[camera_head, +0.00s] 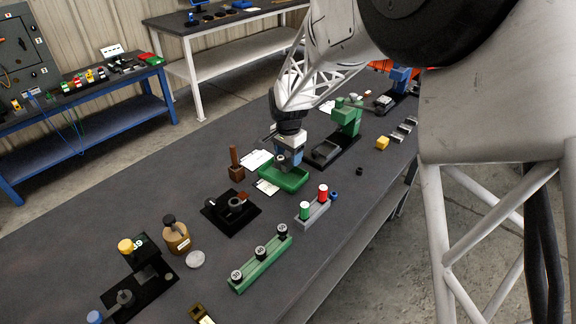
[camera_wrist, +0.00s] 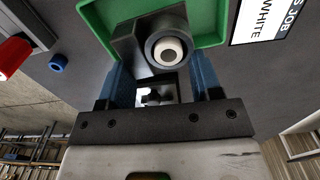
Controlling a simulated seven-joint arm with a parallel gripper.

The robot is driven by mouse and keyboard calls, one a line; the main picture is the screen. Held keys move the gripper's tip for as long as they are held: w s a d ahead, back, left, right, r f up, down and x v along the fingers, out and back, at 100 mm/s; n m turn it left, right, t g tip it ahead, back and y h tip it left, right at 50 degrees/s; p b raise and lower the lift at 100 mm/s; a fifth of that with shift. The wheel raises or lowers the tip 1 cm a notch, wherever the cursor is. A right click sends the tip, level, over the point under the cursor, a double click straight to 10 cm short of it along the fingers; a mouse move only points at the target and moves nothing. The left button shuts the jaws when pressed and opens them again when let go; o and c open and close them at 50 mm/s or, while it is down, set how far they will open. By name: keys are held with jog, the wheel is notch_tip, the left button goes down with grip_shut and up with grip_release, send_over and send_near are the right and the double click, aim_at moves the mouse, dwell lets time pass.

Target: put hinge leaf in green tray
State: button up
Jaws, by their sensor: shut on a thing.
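The hinge leaf (camera_wrist: 128,47) is a dark grey piece with a round barrel and a pale centre. My gripper (camera_head: 286,155) is shut on it, and the blue fingers stand on both sides of it in the wrist view (camera_wrist: 160,75). The green tray (camera_head: 293,184) is a shallow open box on the dark bench. It also shows behind the leaf in the wrist view (camera_wrist: 96,22). My gripper holds the leaf over the tray; the exact gap to the tray floor cannot be told.
A green press-like fixture (camera_head: 347,118) stands close right of the tray. A grey block with red and green caps (camera_head: 313,214) is in front. A brown wooden stand (camera_head: 236,172) and a black fixture (camera_head: 232,212) are left. White cards (camera_head: 267,187) lie beside the tray.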

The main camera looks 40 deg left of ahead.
aim_at(288, 175)
jog(key=shift+f, duration=0.3)
jog(key=shift+f, duration=1.75)
jog(key=shift+s+d+f, duration=0.1)
jog(key=shift+d+f, duration=0.05)
jog(key=shift+f, duration=0.3)
jog(key=shift+s+d+f, duration=0.1)
jog(key=shift+f, duration=0.7)
jog(key=o, duration=1)
jog(key=shift+s, duration=0.1)
jog(key=shift+o, duration=0.6)
jog(key=shift+r, duration=0.7)
jog(key=r, duration=1.1)
jog(key=shift+w+a+r, duration=0.25)
jog(key=shift+w+r, duration=0.05)
jog(key=shift+r, duration=0.6)
